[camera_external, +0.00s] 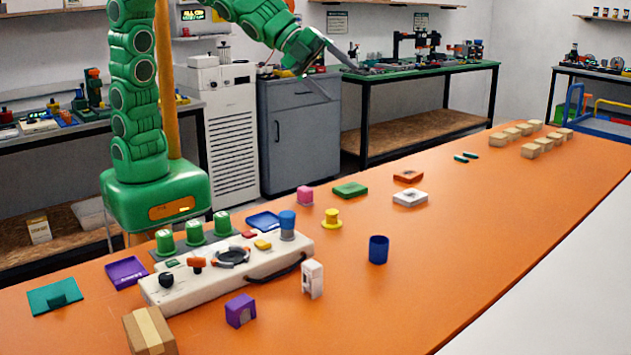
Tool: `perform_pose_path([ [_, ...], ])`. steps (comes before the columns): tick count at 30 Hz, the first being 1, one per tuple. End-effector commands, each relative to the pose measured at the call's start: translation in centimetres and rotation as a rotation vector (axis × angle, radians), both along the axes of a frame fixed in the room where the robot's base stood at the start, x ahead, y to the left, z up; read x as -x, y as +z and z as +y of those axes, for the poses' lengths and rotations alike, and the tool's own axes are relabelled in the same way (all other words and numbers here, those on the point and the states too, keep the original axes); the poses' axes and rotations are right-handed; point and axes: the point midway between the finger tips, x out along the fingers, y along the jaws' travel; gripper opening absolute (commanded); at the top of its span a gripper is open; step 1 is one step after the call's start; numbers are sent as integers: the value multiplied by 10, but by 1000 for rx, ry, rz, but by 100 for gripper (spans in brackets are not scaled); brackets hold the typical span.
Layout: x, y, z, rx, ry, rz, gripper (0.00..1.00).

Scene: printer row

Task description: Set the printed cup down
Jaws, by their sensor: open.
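A dark blue cup (378,250) stands upright on the orange table (470,240), right of the white console. It is apart from the objects around it. Which object is the printed cup is not marked, but this is the plainest cup shape in view. My gripper (342,80) is raised high above the far edge of the table, at the upper middle of the view. Its two thin fingers are spread with nothing between them. It is well away from the blue cup, which is fully visible.
A white console (205,287) with knobs stands front left; a blue-topped grey cylinder (287,226) is on its right end. A white bracket (312,279), purple block (240,310) and yellow piece (331,219) are near. The table right of the cup is clear.

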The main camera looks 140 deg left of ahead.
Motion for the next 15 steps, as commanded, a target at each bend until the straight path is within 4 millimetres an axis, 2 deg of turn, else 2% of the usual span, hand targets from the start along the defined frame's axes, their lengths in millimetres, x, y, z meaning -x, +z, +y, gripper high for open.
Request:
perform_pose_path([
  [3,45,-13,-23,114,107,47,78],
  [8,109,-35,-55,266,259,122,78],
  [15,215,-72,-111,467,489,269,78],
])
